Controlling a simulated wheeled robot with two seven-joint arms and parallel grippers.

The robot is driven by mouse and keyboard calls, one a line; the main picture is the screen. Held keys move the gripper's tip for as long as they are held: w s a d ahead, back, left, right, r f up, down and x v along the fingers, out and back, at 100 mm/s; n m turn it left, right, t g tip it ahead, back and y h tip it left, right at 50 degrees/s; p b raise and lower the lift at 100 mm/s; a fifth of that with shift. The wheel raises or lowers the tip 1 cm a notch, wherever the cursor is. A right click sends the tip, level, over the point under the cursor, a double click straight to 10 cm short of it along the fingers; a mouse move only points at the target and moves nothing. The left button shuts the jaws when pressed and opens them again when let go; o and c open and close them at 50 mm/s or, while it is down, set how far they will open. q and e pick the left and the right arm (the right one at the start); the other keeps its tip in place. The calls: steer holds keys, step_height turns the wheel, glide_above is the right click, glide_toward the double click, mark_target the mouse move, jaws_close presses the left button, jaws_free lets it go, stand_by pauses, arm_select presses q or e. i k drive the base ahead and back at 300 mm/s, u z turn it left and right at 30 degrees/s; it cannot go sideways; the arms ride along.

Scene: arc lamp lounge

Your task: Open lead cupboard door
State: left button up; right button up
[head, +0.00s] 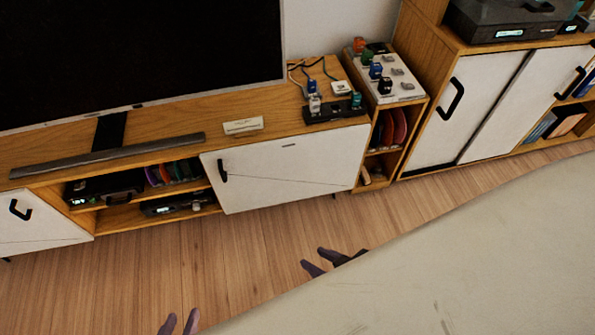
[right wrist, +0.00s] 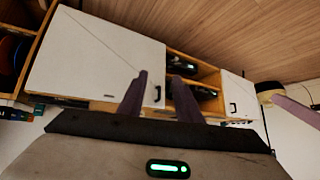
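The low wooden TV cabinet has a white cupboard door (head: 285,172) right of its open shelves, with a black handle (head: 222,171) at its left edge. This door looks shut and also shows, turned over, in the right wrist view (right wrist: 90,55). Another white door (head: 35,225) with a black handle is at the far left. I cannot tell which one is the lead cupboard by name. My right gripper (head: 320,262) is open and empty, in front of and below the middle door; its fingers also show in the right wrist view (right wrist: 160,82). My left gripper (head: 180,322) is open and empty at the bottom edge.
A pale surface (head: 450,240) fills the lower right foreground. A taller cabinet (head: 475,100) with white sliding doors stands at right. Cables, a black power strip (head: 335,110) and a TV (head: 130,50) are on the cabinet top. Wooden floor (head: 240,250) before the doors is clear.

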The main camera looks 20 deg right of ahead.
mark_target(247, 177)
steer(key=u, duration=2.15)
steer(key=k, duration=0.7)
steer(key=z, duration=0.95)
steer(key=i, duration=0.5)
steer(key=u, duration=0.05)
